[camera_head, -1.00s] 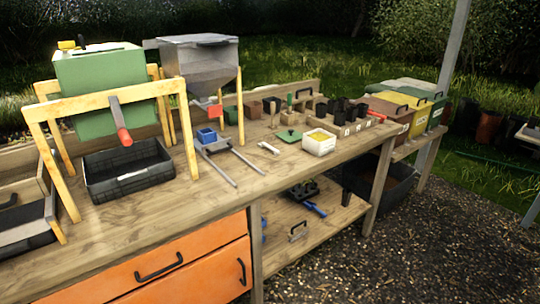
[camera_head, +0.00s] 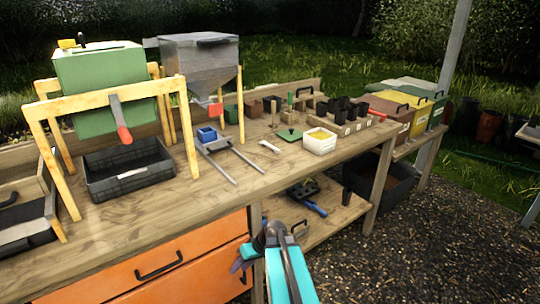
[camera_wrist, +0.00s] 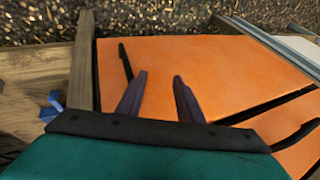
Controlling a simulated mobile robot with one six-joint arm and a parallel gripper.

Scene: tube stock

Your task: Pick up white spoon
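A small white piece that looks like the white spoon (camera_head: 269,147) lies on the wooden workbench (camera_head: 160,205) in the head view, left of the white box. It is too small there for its shape to be clear. My gripper (camera_head: 239,264) is low in the head view, in front of the bench's orange drawers, well below and nearer than the white piece. In the wrist view my gripper (camera_wrist: 158,76) has its two dark fingers apart with nothing between them, and faces an orange drawer front (camera_wrist: 200,70). The spoon does not show in the wrist view.
A white box (camera_head: 319,142) and a green trowel-like piece (camera_head: 289,134) stand near the spoon. A blue cup (camera_head: 206,135) sits by two metal rails on its left. Dark pots (camera_head: 343,108) are behind right. A lower shelf (camera_head: 330,221) holds blue-handled tools.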

